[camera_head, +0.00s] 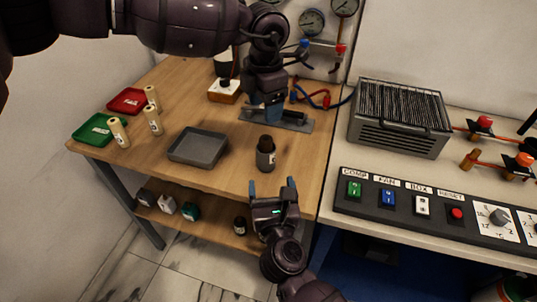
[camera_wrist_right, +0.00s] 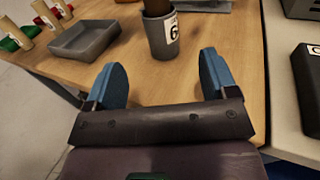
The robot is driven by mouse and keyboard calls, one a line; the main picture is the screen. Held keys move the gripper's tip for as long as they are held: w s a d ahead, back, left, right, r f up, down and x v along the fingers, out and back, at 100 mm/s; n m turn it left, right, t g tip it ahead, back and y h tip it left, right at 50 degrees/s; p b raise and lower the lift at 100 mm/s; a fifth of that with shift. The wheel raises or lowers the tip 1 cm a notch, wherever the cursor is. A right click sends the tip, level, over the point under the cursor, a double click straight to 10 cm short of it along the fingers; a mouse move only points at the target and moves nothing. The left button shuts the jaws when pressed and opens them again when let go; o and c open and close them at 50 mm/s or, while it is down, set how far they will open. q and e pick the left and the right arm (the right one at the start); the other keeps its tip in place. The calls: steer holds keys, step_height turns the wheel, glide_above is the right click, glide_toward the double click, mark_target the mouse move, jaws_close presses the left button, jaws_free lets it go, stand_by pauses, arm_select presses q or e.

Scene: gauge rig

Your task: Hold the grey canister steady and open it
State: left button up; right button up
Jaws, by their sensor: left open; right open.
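The grey canister (camera_head: 265,158) stands upright on the wooden table with a dark brown lid (camera_head: 265,142) on top. In the right wrist view the canister (camera_wrist_right: 162,38) shows a white label, and its top is cut off. My right gripper (camera_head: 272,184) is open at the table's front edge. In the right wrist view its blue fingers (camera_wrist_right: 162,68) are spread, with the canister beyond them, centred and not between them. My left gripper (camera_head: 270,106) points down behind the canister, apart from it, near a grey metal fixture (camera_head: 295,124). Its fingertips are partly hidden.
A grey tray (camera_head: 198,160) lies left of the canister. Red (camera_head: 128,102) and green (camera_head: 86,128) trays and several cream cylinders (camera_head: 153,124) stand further left. A control panel (camera_head: 430,210) and a ribbed grey box (camera_head: 398,130) are on the right. Bare table lies around the canister.

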mark_target(267, 157)
steer(key=w, duration=0.7)
steer(key=w+a, duration=0.1)
steer(key=w, duration=0.2)
steer(key=shift+w, duration=0.4)
